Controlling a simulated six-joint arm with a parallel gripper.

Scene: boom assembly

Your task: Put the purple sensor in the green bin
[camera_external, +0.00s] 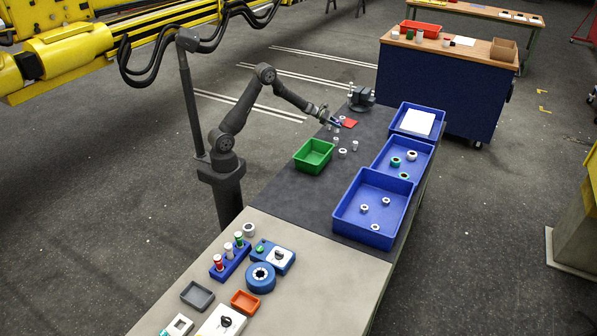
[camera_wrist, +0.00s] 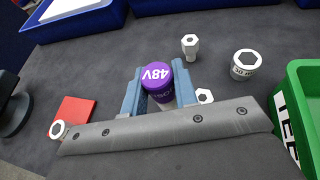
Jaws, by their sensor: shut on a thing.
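The purple sensor (camera_wrist: 157,78) shows in the wrist view with white "48V" lettering on its round cap. My gripper (camera_wrist: 160,90) is shut on it, with one blue finger on each side. In the external view my gripper (camera_external: 336,124) is at the far end of the dark mat, close to a red square; the sensor is too small there to make out clearly. The green bin (camera_external: 302,157) stands open and looks empty on the mat's left edge, nearer the camera than my gripper. Its lettered wall (camera_wrist: 285,115) shows at the right of the wrist view.
The red square (camera_wrist: 74,112) lies beside my gripper. Blue trays (camera_external: 340,222) line the mat's right side. A dark vise (camera_external: 362,98) stands at the far end.

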